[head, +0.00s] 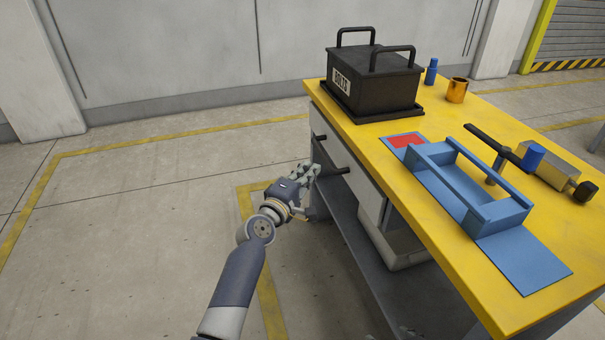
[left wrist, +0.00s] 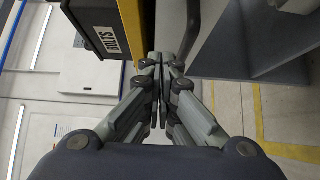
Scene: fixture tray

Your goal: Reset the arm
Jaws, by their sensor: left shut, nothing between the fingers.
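My left arm comes in from the bottom of the head view. Its gripper (head: 312,172) is beside the drawer front of the yellow-topped workbench, near the black drawer handles. In the left wrist view the fingers of the left gripper (left wrist: 159,95) are together, with nothing between them. The bench's drawer front lies just beyond the fingertips; I cannot tell whether they touch it. My right arm and gripper are not in view.
A black box labelled BOLTS (head: 375,85) stands on the yellow bench top (head: 465,125). The floor left of the bench is clear.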

